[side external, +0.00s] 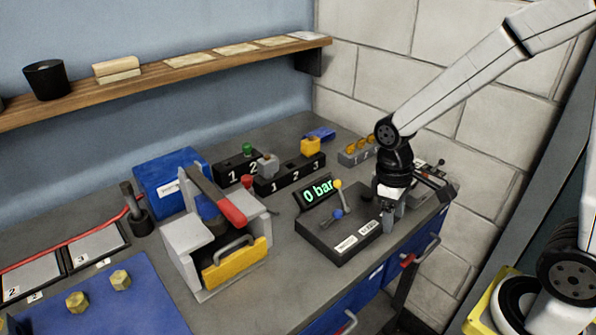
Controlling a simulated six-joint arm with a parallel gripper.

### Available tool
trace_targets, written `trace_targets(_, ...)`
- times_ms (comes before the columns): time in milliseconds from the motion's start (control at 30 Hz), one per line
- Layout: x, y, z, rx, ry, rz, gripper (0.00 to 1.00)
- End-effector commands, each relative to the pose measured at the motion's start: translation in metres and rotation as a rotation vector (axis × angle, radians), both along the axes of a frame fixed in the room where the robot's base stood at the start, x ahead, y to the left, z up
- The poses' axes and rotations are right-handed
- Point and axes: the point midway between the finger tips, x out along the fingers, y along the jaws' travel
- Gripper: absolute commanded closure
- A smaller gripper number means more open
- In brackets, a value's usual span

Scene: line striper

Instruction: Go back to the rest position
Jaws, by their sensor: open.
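My gripper (391,210) is at the right of the bench, pointing down beside the right end of the black control box (335,238). Its jaws are open and I see nothing held between them. Its fingertips are low, near the box; I cannot tell whether they touch it. My arm comes in from the upper right. The control box carries a display (318,190) reading "0 bar", a lever with a yellow knob (338,184) and a blue-knobbed lever (337,213).
A grey press-like fixture (190,240) with a red-handled lever and yellow front stands left of centre. Behind are a blue box (168,184) and numbered black blocks (289,174). A blue mat (120,308) with yellowish nuts lies front left. A wooden shelf (150,78) runs along the wall.

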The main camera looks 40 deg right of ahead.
Motion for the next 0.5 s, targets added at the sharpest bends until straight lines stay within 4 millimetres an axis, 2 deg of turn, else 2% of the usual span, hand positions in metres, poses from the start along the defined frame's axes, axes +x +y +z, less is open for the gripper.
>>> trace_targets(300,-0.0006,0.0053,-0.0082,0.018,-0.3,-0.17,0.34)
trace_targets(500,0.0001,0.0063,-0.0083,0.031,-0.389,-0.221,0.34)
